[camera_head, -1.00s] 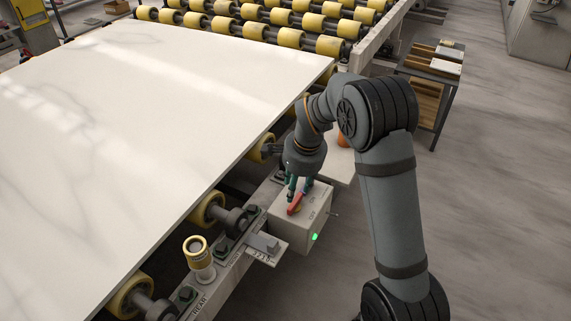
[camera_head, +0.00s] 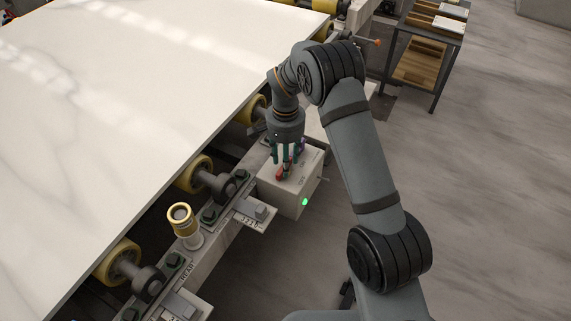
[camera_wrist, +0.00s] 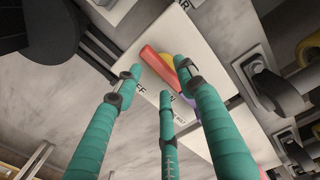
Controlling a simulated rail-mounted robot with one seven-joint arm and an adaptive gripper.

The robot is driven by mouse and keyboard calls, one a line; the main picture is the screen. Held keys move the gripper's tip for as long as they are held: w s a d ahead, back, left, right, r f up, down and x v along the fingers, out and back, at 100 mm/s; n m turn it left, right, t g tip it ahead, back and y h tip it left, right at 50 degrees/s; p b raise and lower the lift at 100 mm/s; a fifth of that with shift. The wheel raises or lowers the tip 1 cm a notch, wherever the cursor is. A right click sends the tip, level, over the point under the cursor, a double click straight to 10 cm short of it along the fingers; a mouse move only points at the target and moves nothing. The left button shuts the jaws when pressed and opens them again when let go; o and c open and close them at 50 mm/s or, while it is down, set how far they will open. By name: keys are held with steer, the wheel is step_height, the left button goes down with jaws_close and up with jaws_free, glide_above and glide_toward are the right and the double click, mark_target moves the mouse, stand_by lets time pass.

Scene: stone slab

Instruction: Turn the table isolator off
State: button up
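The table isolator is a pale grey box (camera_head: 294,196) on the side of the table frame, with a green lamp (camera_head: 305,202) lit on its front. A red handle (camera_head: 282,174) sits on its top, beside dark lettering that includes OFF. In the wrist view the red handle (camera_wrist: 158,66) lies diagonally over a yellow disc (camera_wrist: 167,60). My gripper (camera_head: 285,164) points down at the handle. Its green fingers (camera_wrist: 160,72) are spread around the handle, with tips close to it; contact is unclear. The fingers hide part of the handle.
A large white slab (camera_head: 130,90) rests on yellow rollers left of the box. A yellow-topped post (camera_head: 184,222) and a labelled bracket (camera_head: 255,212) stand nearby on the frame. A purple item (camera_head: 302,144) shows behind the fingers. Floor at right is open, with a shelf cart (camera_head: 425,50) beyond.

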steer(key=shift+f, duration=0.95)
steer(key=shift+w, duration=0.1)
steer(key=shift+c, duration=1.4)
jaws_close()
